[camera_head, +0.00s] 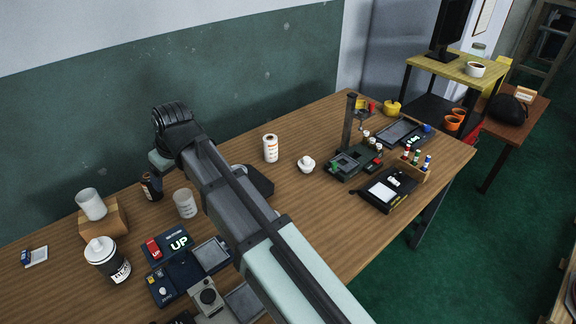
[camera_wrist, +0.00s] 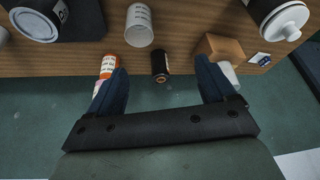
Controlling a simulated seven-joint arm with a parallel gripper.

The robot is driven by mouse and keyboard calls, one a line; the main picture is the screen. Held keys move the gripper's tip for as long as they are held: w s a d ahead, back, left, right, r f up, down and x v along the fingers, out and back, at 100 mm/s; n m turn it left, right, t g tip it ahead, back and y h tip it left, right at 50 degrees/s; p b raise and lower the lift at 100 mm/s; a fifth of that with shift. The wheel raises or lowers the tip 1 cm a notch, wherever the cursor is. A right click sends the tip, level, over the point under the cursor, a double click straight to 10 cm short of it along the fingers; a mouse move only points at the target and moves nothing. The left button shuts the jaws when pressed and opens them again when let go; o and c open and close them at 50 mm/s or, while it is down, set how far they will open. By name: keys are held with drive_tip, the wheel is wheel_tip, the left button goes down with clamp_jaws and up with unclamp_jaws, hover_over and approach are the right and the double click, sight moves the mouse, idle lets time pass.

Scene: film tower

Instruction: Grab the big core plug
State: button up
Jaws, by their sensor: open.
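No piece is clearly marked as the big core plug. A small white knobbed piece (camera_head: 306,164) stands alone mid-table, right of my arm; I cannot tell whether it is the plug. A black tank with a white lid (camera_head: 101,250) stands at the front left; it also shows at upper right in the wrist view (camera_wrist: 284,22). My gripper (camera_wrist: 160,68) is open and empty. A dark bottle (camera_wrist: 160,62) appears between its fingers, apart from them. In the head view my arm hides the fingertips.
A white bottle (camera_head: 270,149) stands beyond my arm. The wall runs behind the table.

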drive_tip(key=w+d+f+m, duration=0.3)
drive_tip(key=w+d, duration=1)
drive_tip(key=w, duration=0.2)
drive_tip(key=m+g+h, duration=0.2)
drive_tip(key=m+h, duration=0.2)
drive_tip(key=m, duration=0.5)
hover_over(307, 158)
wheel_tip(307, 158, down, 5)
drive_tip(key=f, duration=0.8)
drive_tip(key=shift+s+d, duration=0.25)
drive_tip(key=shift+w+a+f, duration=0.1)
drive_tip(key=shift+a+f, duration=0.05)
drive_tip(key=shift+f, duration=1.2)
drive_tip(key=shift+w+a+f, duration=0.1)
drive_tip(key=shift+a+f, duration=0.05)
drive_tip(key=shift+f, duration=1.15)
drive_tip(key=c, duration=0.8)
drive_tip(key=shift+c, duration=0.2)
drive_tip(key=shift+r, duration=0.2)
